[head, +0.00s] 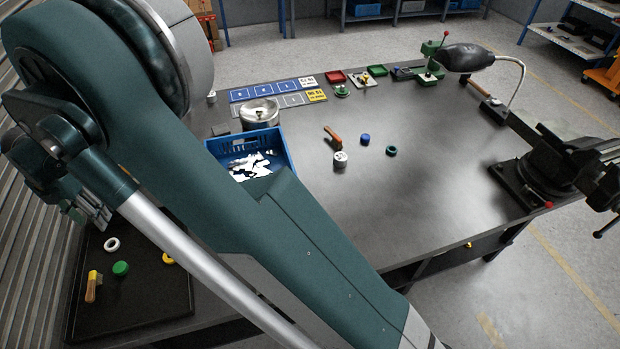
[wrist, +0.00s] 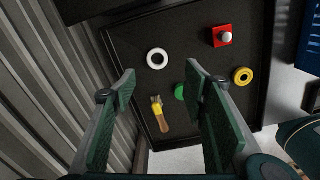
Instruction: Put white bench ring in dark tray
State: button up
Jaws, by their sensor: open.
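A white ring (head: 111,244) lies flat on a large black rimmed tray (head: 150,305) at the lower left of the head view. In the wrist view the white ring (wrist: 157,58) is near the upper left of the black tray (wrist: 195,30). My gripper (wrist: 160,70) is open and empty above this tray, its fingers spread apart on either side of the ring's column in the picture. The ring appears beyond the fingertips, and neither finger touches it. In the head view part of my gripper (head: 88,208) shows at the left edge.
A ribbed wall (wrist: 50,70) is close on the left. A blue crate (head: 284,150) and small trays (head: 335,77) stand on the bench.

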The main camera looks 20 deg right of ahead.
jog(key=w+d+r+m+t+y, duration=0.1)
jog(key=d+r+m, duration=0.3)
jog(key=d+r, duration=0.45)
jog(key=w+d+r+m, duration=0.25)
jog(key=d+r, duration=0.25)
jog(key=d, duration=0.6)
jog(key=s+d+r+m+t, duration=0.1)
jog(key=s+d+r+m, duration=0.15)
jog(key=d, duration=0.45)
jog(key=s+d+r+m, duration=0.1)
jog(key=d+r+m, duration=0.2)
jog(key=d, duration=0.3)
jog(key=s+d+r+m+t, duration=0.1)
jog(key=d+r+m, duration=0.2)
jog(key=d, duration=0.4)
jog(key=s+d+r+m+t, duration=0.1)
jog(key=s+d+m, duration=0.35)
jog(key=d, duration=0.35)
jog(key=s+d+r+m+t, duration=0.1)
jog(key=s+d+m, duration=0.4)
jog(key=d, duration=0.4)
jog(key=s+d+f+m+t, duration=0.1)
jog(key=s+d+f+m, duration=0.1)
jog(key=s+d+m, duration=0.2)
jog(key=s+d+f+m+t+h, duration=0.1)
jog(key=s+d+m, duration=0.3)
jog(key=s+d, duration=0.4)
jog(key=shift+s+f, duration=0.85)
jog(key=shift+s, duration=0.15)
